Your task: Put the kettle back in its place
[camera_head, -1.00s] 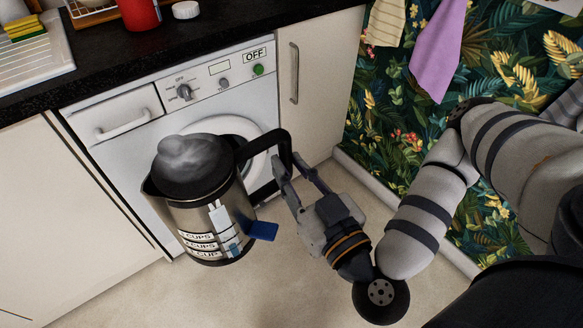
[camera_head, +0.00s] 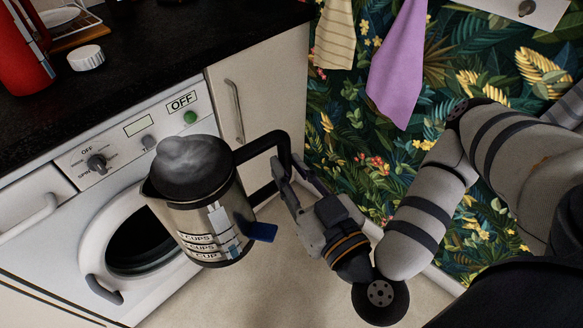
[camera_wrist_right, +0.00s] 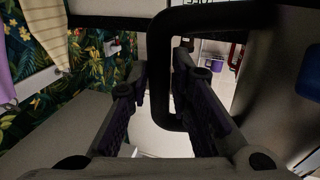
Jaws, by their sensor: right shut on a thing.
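The kettle (camera_head: 205,215) is steel with a black lid, a black handle and a blue switch, and shows cup markings on its side. It hangs roughly upright in the air in front of the washing machine. My right gripper (camera_head: 280,180) is shut on the kettle's black handle. In the right wrist view the handle (camera_wrist_right: 165,70) passes between the fingers, and part of the kettle body shows at the right. My left gripper is not in view.
A black worktop (camera_head: 130,85) runs above the washing machine (camera_head: 110,225), with a white round lid (camera_head: 86,58) and a red container (camera_head: 22,55) on it. A cupboard door (camera_head: 260,95) is at the right of the machine. Towels (camera_head: 398,65) hang on the patterned wall.

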